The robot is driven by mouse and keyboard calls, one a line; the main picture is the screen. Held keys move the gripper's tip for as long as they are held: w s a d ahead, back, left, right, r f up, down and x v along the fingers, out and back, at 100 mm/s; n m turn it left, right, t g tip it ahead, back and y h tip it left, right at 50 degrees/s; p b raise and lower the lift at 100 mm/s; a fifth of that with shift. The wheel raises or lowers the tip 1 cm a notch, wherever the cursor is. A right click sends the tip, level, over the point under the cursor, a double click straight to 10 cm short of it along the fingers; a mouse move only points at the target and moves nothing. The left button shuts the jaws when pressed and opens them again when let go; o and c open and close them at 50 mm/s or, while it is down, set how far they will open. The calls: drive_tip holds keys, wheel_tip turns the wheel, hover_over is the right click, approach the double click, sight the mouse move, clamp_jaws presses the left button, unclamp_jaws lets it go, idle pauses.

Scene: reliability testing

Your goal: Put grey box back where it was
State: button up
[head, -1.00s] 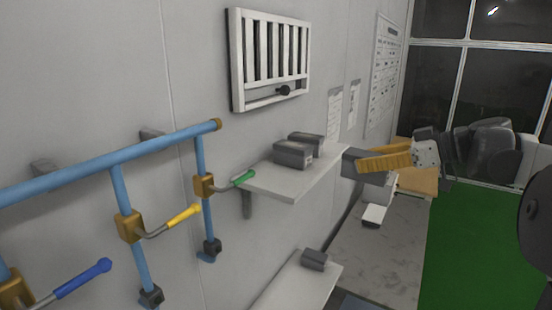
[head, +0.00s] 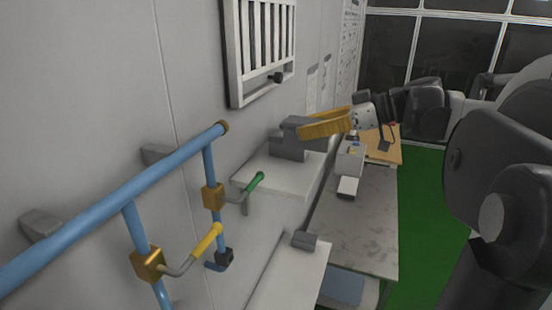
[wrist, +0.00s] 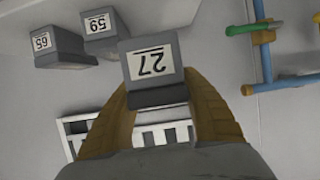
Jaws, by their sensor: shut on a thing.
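A grey box labelled 27 (wrist: 153,62) is held between the yellow fingers of my gripper (wrist: 158,88) in the wrist view. In the head view my gripper (head: 312,129) is over the upper shelf (head: 272,177), at the height of the boxes there or a little above. Two more grey boxes, labelled 65 (wrist: 58,48) and 59 (wrist: 104,32), stand on that shelf, to the left of the held box in the wrist view. In the head view the held box and the shelf boxes overlap, so I cannot tell whether they touch.
A blue pipe rail (head: 110,215) with coloured valve handles is on the wall at left. The green handle (head: 254,183) is close to the shelf. A white grille (head: 262,50) hangs above. A lower shelf (head: 285,275) carries a small grey block (head: 304,240). A grey table (head: 360,235) stands beyond.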

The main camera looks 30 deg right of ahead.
drive_tip(key=w+a+f, duration=0.1)
drive_tip(key=a, duration=0.1)
drive_tip(key=w+a+f, duration=0.1)
drive_tip(key=a, duration=0.1)
drive_tip(key=w+a+f+p, duration=0.1)
drive_tip(key=a+f, duration=0.1)
drive_tip(key=shift+a, duration=0.1)
wheel_tip(320, 180, down, 3)
drive_tip(key=shift+s+f+p, duration=0.1)
drive_tip(key=shift+p, duration=0.4)
drive_tip(key=shift+f, duration=0.45)
drive_tip(key=shift+f, duration=0.1)
drive_tip(key=o, duration=1.4)
drive_tip(key=shift+c, duration=0.2)
